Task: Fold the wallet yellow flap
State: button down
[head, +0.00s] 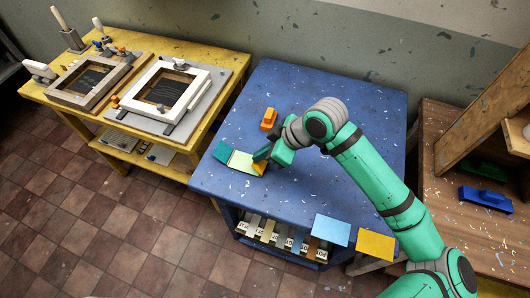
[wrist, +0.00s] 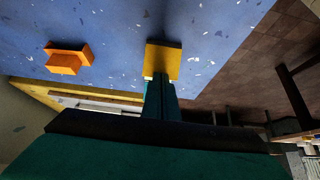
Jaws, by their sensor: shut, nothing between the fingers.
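The wallet lies open near the front left of the blue table. It has a teal panel (head: 222,152) on the left, a pale yellow-green middle panel (head: 241,161), and a yellow-orange flap (head: 259,168) on the right. My gripper (head: 262,155) is shut and empty, right at the yellow flap, covering part of it. In the wrist view the yellow flap (wrist: 164,62) shows just past my shut fingertips (wrist: 160,82), with a dark far edge. Whether the fingers touch it, and how far it tilts, I cannot tell.
An orange block (head: 269,119) sits behind the wallet; it also shows in the wrist view (wrist: 68,58). Blue (head: 332,230) and yellow (head: 375,245) squares are at the table's front right. A yellow bench (head: 190,58) with frames stands left. The blue table's back (head: 330,85) is clear.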

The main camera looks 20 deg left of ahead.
jog(key=shift+a+f, duration=0.1)
jog(key=shift+a, duration=0.05)
jog(key=shift+x, duration=0.95)
jog(key=shift+a, duration=0.1)
jog(key=shift+a+f, duration=0.2)
jog(key=shift+f, duration=0.35)
jog(key=v, duration=0.8)
